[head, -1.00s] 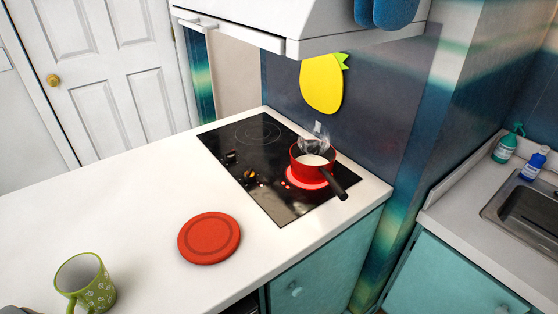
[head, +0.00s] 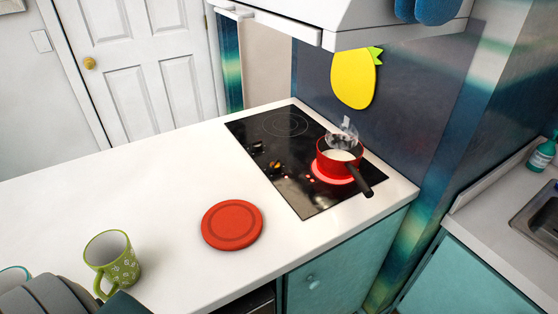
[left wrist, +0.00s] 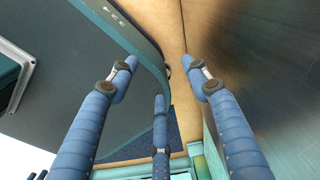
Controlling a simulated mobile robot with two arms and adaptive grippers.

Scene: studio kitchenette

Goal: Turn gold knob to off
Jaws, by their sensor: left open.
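A gold knob (head: 275,164) sits on the black cooktop (head: 310,195), at its left side near the front. A darker knob (head: 256,147) is just behind it. Red lights glow on the panel to the right of the gold knob. The exact angle of the knob is too small to tell. My left gripper (left wrist: 160,80) shows in the left wrist view with its blue fingers spread and nothing between them. The knob is not seen in that view. Neither gripper can be made out at the cooktop in the head view.
A steaming red pot (head: 338,158) stands on a glowing burner, its black handle pointing front right. A red round mat (head: 232,225) and a green mug (head: 112,262) are on the white counter (head: 160,180). A hood (head: 350,22) overhangs the cooktop.

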